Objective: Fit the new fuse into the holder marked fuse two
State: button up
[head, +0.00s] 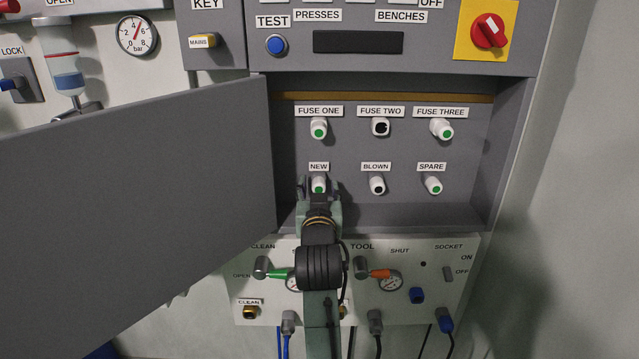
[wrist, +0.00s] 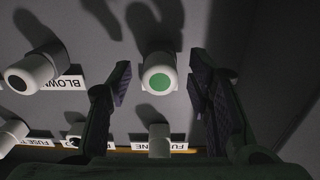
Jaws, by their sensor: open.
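The new fuse (head: 318,184), white with a green end, sits in the holder under the NEW label. In the wrist view the new fuse (wrist: 159,80) lies between my two fingers, with a gap on each side. My gripper (head: 319,190) is open in front of the NEW position and partly hides it in the head view. The fuse two holder (head: 380,127) is a white ring with a dark opening and no green end, under the FUSE TWO label at the top middle.
Fuse one (head: 319,129), fuse three (head: 441,128) and the spare (head: 432,184) show green ends. The blown position (head: 377,184) shows a dark end right of my gripper. The open cabinet door (head: 140,200) stands at the left. Valve handles (head: 280,274) are below.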

jog(key=shift+c, duration=0.3)
grip_shut()
dwell(0.4)
jog(key=shift+s, duration=0.1)
jog(key=shift+s, duration=2.9)
jog(key=shift+s, duration=0.1)
jog(key=shift+s+p, duration=0.45)
jog(key=shift+s, duration=1.45)
